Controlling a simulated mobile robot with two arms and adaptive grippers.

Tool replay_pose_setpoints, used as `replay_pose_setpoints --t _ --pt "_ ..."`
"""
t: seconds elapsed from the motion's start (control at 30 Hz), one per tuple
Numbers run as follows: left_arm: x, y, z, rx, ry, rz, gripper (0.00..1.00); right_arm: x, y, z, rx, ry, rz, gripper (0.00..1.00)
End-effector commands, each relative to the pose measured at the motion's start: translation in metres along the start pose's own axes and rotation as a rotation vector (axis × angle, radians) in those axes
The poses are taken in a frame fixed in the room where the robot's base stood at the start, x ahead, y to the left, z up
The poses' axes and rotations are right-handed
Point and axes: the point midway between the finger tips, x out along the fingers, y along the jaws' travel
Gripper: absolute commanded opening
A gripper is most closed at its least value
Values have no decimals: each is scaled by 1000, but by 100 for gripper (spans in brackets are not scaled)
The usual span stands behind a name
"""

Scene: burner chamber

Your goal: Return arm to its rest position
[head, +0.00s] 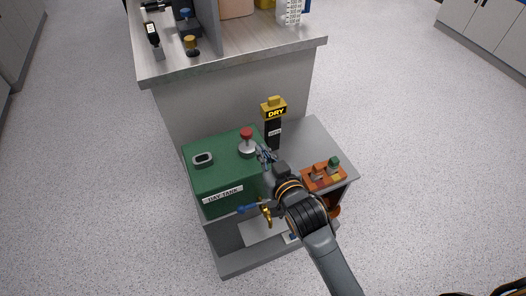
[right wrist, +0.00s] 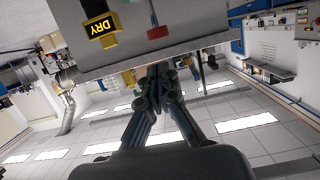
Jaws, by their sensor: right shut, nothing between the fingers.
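My right arm reaches in from the lower right in the head view. Its gripper (head: 265,154) is over the right edge of the green day tank (head: 225,172), just right of a red-topped knob (head: 247,136) on the tank's top. The gripper is shut and holds nothing. In the right wrist view the two fingers (right wrist: 160,80) come together, with the red knob (right wrist: 158,32) beyond them. I cannot tell whether the fingertips touch the knob. My left gripper is not in view.
A black post with a yellow "DRY" sign (head: 273,108) stands behind the gripper. An orange block (head: 324,176) with small parts sits right of my arm. A blue-handled brass valve (head: 265,212) is at the tank's front. A taller counter (head: 240,55) stands behind. The floor around is clear.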

Motion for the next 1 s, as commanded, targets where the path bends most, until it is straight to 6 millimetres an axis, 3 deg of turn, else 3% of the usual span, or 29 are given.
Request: replay_pose_setpoints --t 0.43,0.57,0.67,0.77,0.8,1.0 --pt "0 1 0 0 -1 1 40 0 0 1 0 -2 0 0" --pt "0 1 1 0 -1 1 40 5 2 29 -3 -51 2 0" --pt "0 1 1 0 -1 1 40 10 6 82 -7 -144 4 0" --pt "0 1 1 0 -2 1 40 7 12 156 -13 -271 8 0" --pt "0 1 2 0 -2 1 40 2 15 187 -12 -324 10 0" --pt "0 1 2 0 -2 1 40 -38 28 320 -6 -557 21 0"
